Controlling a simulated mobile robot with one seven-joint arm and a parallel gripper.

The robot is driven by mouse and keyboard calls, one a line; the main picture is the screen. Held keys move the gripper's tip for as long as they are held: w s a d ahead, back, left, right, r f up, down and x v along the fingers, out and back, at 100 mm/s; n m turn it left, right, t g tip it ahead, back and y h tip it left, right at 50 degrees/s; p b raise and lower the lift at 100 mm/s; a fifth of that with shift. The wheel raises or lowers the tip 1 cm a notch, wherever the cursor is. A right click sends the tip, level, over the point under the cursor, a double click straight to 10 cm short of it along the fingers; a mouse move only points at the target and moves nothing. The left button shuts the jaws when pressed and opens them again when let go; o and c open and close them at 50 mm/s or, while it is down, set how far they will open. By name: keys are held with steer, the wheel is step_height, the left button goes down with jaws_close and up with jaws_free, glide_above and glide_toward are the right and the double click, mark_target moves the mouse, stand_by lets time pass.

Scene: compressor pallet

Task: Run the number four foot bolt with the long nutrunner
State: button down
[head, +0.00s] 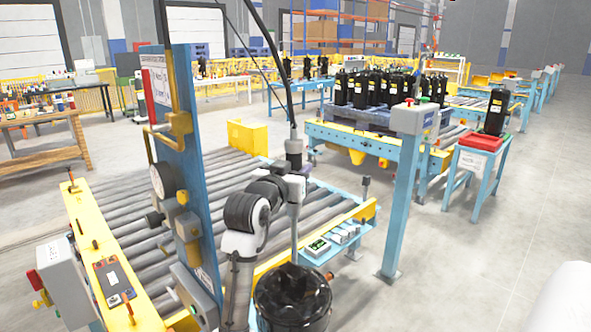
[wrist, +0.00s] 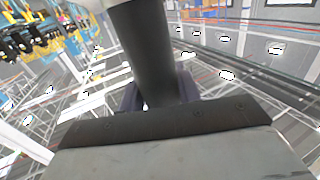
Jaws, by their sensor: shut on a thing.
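My gripper (head: 291,176) is shut on the long nutrunner (head: 293,148), an upright grey tool hanging under a black cable, with a long thin shaft running down. In the wrist view the dark round tool body (wrist: 143,50) stands between the two fingers of my gripper (wrist: 160,92). Black compressors (head: 375,88) stand on a dark pallet (head: 345,115) further back. I cannot make out the number four foot bolt.
A roller conveyor (head: 130,215) lies behind and left of my arm. A blue post (head: 190,130) with gauge and boxes stands close at left. A small shelf (head: 335,243) and another blue post (head: 402,200) stand at right.

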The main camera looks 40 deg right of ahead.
steer(key=shift+f+b, duration=0.8)
steer(key=shift+f, duration=0.5)
stand_by(0.9)
steer(key=shift+s, duration=0.1)
stand_by(1.0)
